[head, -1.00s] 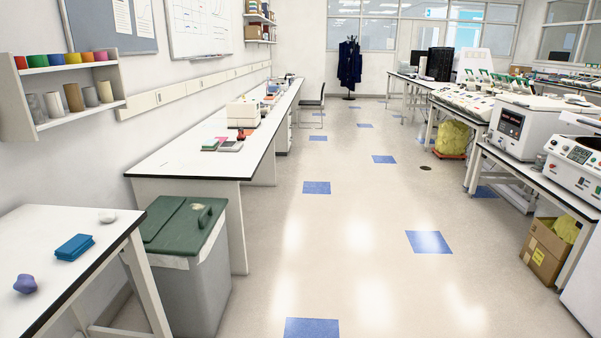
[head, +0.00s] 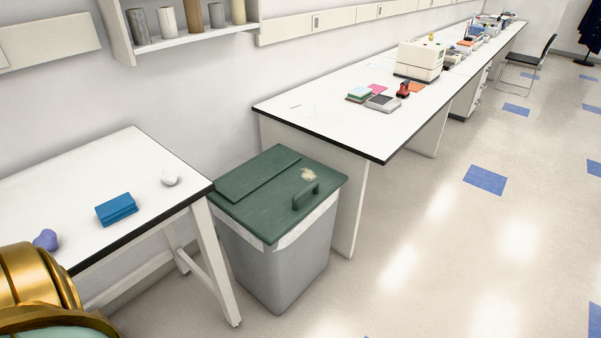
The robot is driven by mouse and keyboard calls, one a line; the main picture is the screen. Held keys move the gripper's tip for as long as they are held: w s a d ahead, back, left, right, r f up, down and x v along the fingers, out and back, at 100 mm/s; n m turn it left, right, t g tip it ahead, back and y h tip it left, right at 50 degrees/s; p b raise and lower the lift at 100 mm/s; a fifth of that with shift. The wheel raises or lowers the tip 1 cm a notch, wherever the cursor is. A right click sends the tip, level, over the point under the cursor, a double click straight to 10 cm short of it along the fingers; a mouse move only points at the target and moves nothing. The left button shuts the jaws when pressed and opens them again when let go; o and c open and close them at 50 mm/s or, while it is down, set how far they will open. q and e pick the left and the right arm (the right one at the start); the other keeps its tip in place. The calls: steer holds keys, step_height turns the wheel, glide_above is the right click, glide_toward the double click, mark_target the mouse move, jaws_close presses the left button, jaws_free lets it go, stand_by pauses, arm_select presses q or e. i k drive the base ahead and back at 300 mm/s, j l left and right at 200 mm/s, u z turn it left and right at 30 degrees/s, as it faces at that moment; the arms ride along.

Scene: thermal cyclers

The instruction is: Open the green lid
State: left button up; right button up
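The green lid (head: 262,205) lies shut on top of a grey bin (head: 285,268) in the head view. It has a dark green handle (head: 306,195) near its right side and a pale worn patch beside the handle. A white liner edge shows under the lid's front rim. The bin stands on the floor between two white tables. Part of my own golden arm shows at the bottom left, well apart from the bin. Neither gripper is in view.
The near table (head: 150,150) at left holds a blue box (head: 116,209), a purple lump (head: 46,239) and a white lump (head: 170,177). A long bench (head: 320,105) stands behind the bin, close to it. Open floor (head: 420,260) lies to the right.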

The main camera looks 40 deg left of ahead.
mark_target(269, 194)
steer(key=i+l+u, duration=0.15)
steer(key=i+u, duration=0.3)
steer(key=i+l+u, duration=0.25)
steer(key=u, duration=0.25)
steer(key=i+l+u, duration=0.3)
steer(key=u, duration=0.15)
steer(key=i+l+u, duration=0.2)
steer(key=l+u, duration=0.25)
steer(key=l, duration=0.15)
